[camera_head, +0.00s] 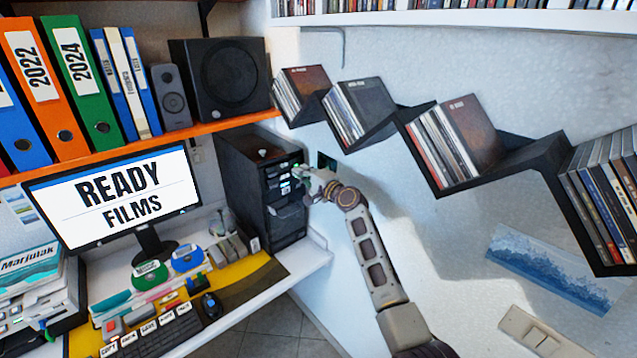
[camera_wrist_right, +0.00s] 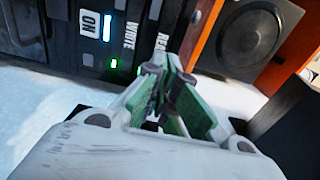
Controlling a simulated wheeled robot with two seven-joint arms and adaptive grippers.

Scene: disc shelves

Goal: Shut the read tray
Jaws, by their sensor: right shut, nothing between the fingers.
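The black computer tower (camera_head: 262,185) stands on the white desk below the orange shelf. The READ panel (camera_wrist_right: 160,42) is the one nearest the speaker side, just beyond my fingertips. I cannot make out a tray sticking out there; my gripper hides part of that front. My right gripper (camera_head: 301,173) is shut and empty, close to the upper tower front; its green-padded fingers (camera_wrist_right: 172,85) show in the wrist view.
A monitor (camera_head: 125,195), keyboard (camera_head: 155,335) and small desk items lie left of the tower. A speaker (camera_head: 225,78) stands on the orange shelf above. Zigzag disc shelves (camera_head: 435,180) hang on the right wall.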

